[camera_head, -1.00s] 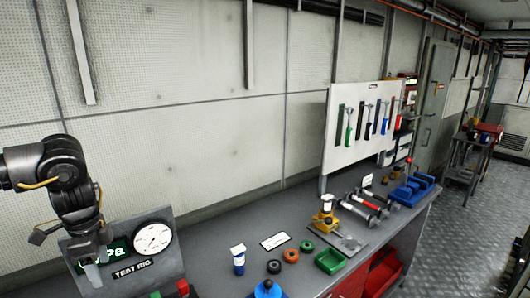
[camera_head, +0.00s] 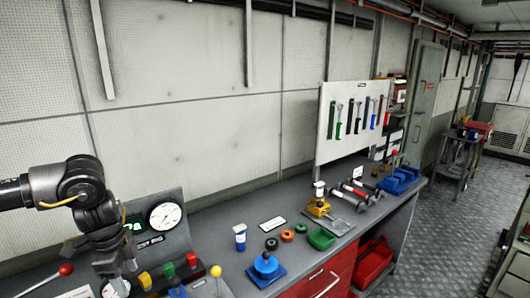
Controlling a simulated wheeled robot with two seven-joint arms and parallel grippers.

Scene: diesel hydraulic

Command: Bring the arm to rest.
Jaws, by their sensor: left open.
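My left arm (camera_head: 80,185) comes in from the left, dark grey with a yellow cable. Its left gripper (camera_head: 117,276) points down, open, in front of the test rig panel (camera_head: 178,241) and hides part of its display. I see nothing between the fingers, though their tips are small and dark here. My right gripper is not in view.
The floor (camera_head: 440,240) at right is clear.

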